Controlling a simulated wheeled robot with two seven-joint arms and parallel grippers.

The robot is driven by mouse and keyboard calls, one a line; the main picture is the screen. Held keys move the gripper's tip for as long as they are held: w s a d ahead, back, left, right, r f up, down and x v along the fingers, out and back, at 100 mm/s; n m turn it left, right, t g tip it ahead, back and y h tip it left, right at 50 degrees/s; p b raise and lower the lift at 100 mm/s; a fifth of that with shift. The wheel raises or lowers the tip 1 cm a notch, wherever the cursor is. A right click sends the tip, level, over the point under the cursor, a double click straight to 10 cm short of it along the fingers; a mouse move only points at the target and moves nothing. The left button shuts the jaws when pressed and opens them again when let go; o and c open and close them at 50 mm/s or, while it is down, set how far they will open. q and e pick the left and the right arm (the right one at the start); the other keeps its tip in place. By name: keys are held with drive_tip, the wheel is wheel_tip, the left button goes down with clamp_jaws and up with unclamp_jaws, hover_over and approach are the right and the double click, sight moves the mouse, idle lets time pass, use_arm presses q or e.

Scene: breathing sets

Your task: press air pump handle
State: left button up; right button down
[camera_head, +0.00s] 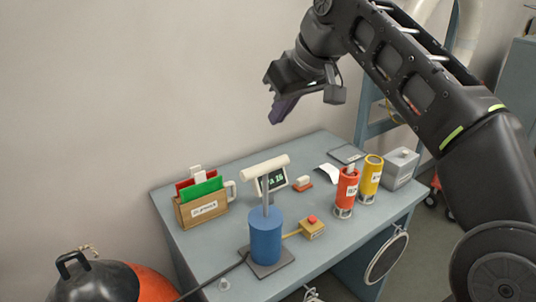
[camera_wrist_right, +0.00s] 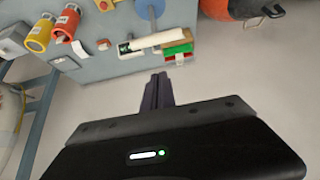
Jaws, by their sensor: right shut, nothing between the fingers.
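The air pump is a blue cylinder (camera_head: 266,241) standing upright on a dark base at the front of the table. A grey rod rises from it to a pale T-shaped handle (camera_head: 264,166), which stands raised well above the cylinder. The handle also shows in the right wrist view (camera_wrist_right: 158,39), beyond my fingertips. My right gripper (camera_head: 281,112) hangs in the air above and behind the handle, apart from it. Its dark fingers (camera_wrist_right: 159,88) are shut and empty. My left gripper is not in view.
On the grey-blue table (camera_head: 225,243) stand a wooden box (camera_head: 202,208) with coloured folders, a small display (camera_head: 277,181), a red cylinder (camera_head: 345,190), a yellow cylinder (camera_head: 370,182), a grey box (camera_head: 401,167) and a yellow button box (camera_head: 312,228). A round black-and-orange object (camera_head: 95,284) sits at the lower left.

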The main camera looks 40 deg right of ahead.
hover_over(268, 166)
drive_tip(key=f, duration=0.7)
drive_tip(key=shift+w, duration=0.35)
wheel_tip(268, 166, down, 2)
drive_tip(key=shift+s+f, duration=0.1)
drive_tip(key=shift+f, duration=0.15)
drive_tip(key=shift+s+f+p, duration=0.25)
drive_tip(key=shift+f+p, duration=0.05)
drive_tip(key=shift+f, duration=0.3)
drive_tip(key=shift+w+f, duration=0.1)
drive_tip(key=shift+f, duration=0.05)
drive_tip(key=shift+f, duration=0.1)
